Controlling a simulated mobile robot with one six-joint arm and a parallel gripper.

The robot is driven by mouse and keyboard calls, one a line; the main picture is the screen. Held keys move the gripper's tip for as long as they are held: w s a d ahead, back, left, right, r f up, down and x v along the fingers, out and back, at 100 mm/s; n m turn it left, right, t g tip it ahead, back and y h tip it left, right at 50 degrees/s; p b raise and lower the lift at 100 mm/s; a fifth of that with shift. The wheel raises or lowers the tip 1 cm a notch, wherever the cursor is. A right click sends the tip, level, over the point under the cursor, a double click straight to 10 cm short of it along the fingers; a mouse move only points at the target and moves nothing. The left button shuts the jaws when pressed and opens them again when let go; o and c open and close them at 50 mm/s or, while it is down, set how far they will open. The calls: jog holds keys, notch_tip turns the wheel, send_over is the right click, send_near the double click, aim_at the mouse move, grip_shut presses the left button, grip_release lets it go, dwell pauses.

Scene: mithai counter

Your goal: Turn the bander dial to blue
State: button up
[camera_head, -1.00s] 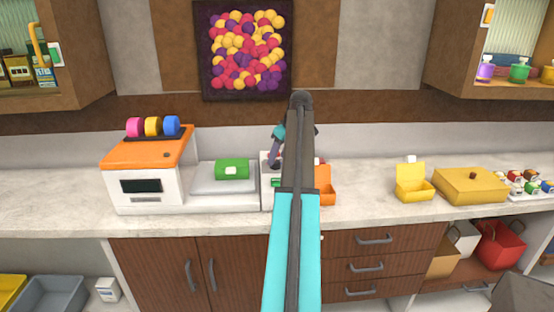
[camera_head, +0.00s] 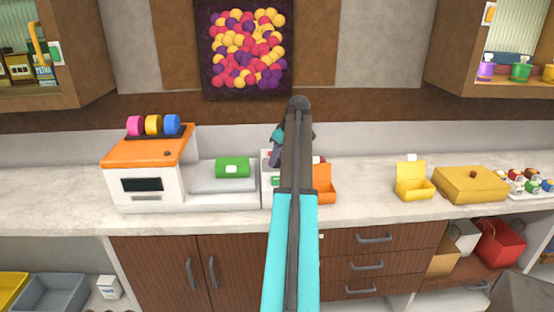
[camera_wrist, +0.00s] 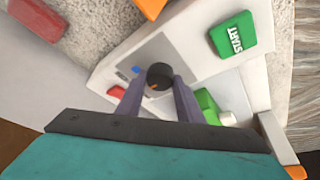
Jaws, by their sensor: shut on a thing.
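The bander (camera_head: 140,185) is the white machine with an orange top at the left of the counter. Its dial (camera_wrist: 160,75) is a small dark knob with an orange mark, on a grey patch of a white panel (camera_wrist: 115,58). A blue mark (camera_wrist: 135,70) shows beside the dial in the wrist view. My gripper (camera_wrist: 158,84) is shut on the dial, with one finger on each side of it. In the head view my arm hides the dial and most of the panel.
A green box (camera_head: 232,167) lies left of my arm. An open orange box (camera_head: 324,186) and an open yellow box (camera_head: 413,184) stand to the right, with bare counter between them.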

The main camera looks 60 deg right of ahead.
jog(key=shift+a+m, duration=0.1)
jog(key=shift+m, duration=0.2)
jog(key=m, duration=0.2)
jog(key=m+g+h+p, duration=0.1)
jog(key=m, duration=0.1)
jog(key=shift+w+a+h, duration=0.1)
jog(key=shift+h, duration=0.2)
jog(key=m+h, duration=0.1)
jog(key=m, duration=0.3)
jog(key=shift+g+p, duration=0.3)
jog(key=shift+g, duration=0.1)
jog(key=shift+m, duration=0.3)
jog(key=o, duration=1.1)
jog(key=shift+c, duration=0.2)
jog(key=shift+r, duration=0.15)
jog(key=shift+a+r, duration=0.15)
jog(key=shift+r, duration=0.2)
jog(key=b+v, duration=0.2)
jog(key=v, duration=1)
jog(key=shift+a+r, duration=0.25)
jog(key=shift+r, duration=0.1)
